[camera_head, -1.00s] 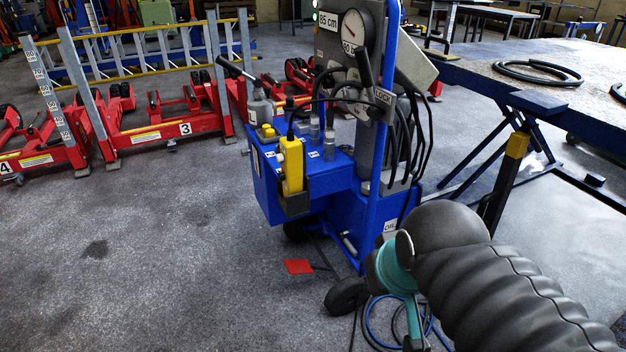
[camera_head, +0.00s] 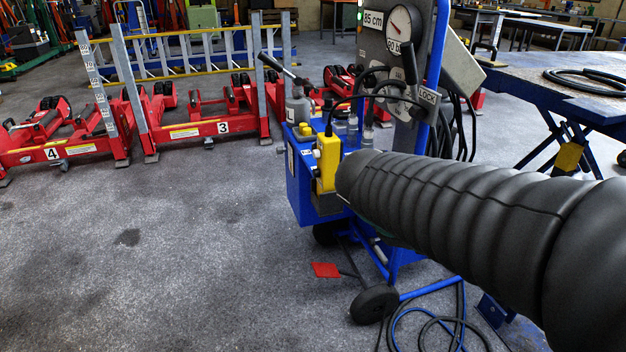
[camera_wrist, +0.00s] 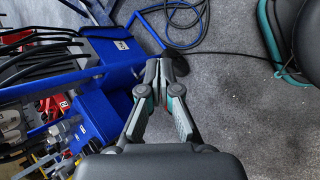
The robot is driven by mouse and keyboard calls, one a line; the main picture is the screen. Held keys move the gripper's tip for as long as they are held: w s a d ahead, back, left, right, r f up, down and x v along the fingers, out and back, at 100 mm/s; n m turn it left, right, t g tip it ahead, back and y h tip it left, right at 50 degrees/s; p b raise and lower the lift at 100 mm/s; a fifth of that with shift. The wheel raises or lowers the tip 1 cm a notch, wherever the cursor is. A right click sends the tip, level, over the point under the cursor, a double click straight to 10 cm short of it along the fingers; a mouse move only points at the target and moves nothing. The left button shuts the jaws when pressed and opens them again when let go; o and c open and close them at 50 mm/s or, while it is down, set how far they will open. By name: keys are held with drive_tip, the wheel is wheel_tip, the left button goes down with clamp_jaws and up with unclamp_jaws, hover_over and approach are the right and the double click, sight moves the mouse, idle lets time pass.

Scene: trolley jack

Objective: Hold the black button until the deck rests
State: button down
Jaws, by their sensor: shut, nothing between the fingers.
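A yellow control box (camera_head: 328,162) hangs at the front of the blue trolley (camera_head: 300,185) in the head view. Small pale details show on its side, but I cannot make out a black button. The raised deck (camera_head: 530,85) stands on blue crossed legs at the right; a sign (camera_head: 374,20) on the trolley's panel reads 85 cm. My gripper is hidden in the head view behind my ribbed black arm, which crosses in front of the trolley. In the wrist view my gripper (camera_wrist: 158,78) is shut and empty, beside the trolley's blue body (camera_wrist: 103,115) and above the floor.
Red wheeled lifting frames (camera_head: 200,128) stand at the back left. A gauge (camera_head: 403,22) and lever sit on the trolley's panel. A red pedal (camera_head: 326,270), a black wheel (camera_head: 374,304) and loose hoses (camera_head: 445,322) are low down. The floor at left is clear.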

sight(315, 173)
drive_tip(key=w+a+f+n+t+h+b, duration=0.1)
drive_tip(key=w+a+n+t+h+b, duration=0.15)
drive_tip(key=w+a+n+t, duration=0.5)
drive_tip(key=w+a+f+n+t+h+b, duration=0.15)
drive_tip(key=w+a+n+h, duration=0.25)
drive_tip(key=w+a+n, duration=0.75)
drive_tip(key=w+a+f+n+t+y+b, duration=0.1)
drive_tip(key=w+a+n+t, duration=0.3)
drive_tip(key=a, duration=0.6)
drive_tip(key=shift+w+a+f+n+t+y+b, duration=0.15)
drive_tip(key=shift+w+a+n+t+y+b, duration=0.25)
drive_tip(key=shift+w+t+y+b, duration=0.45)
drive_tip(key=shift+w+t, duration=0.15)
drive_tip(key=shift+t, duration=0.1)
drive_tip(key=w+d+b, duration=0.1)
drive_tip(key=w+d, duration=0.1)
drive_tip(key=d, duration=0.6)
drive_tip(key=shift+w+d, duration=0.25)
drive_tip(key=shift+d, duration=0.05)
drive_tip(key=shift+d, duration=0.1)
drive_tip(key=shift+w+d, duration=0.1)
drive_tip(key=shift+d, duration=0.2)
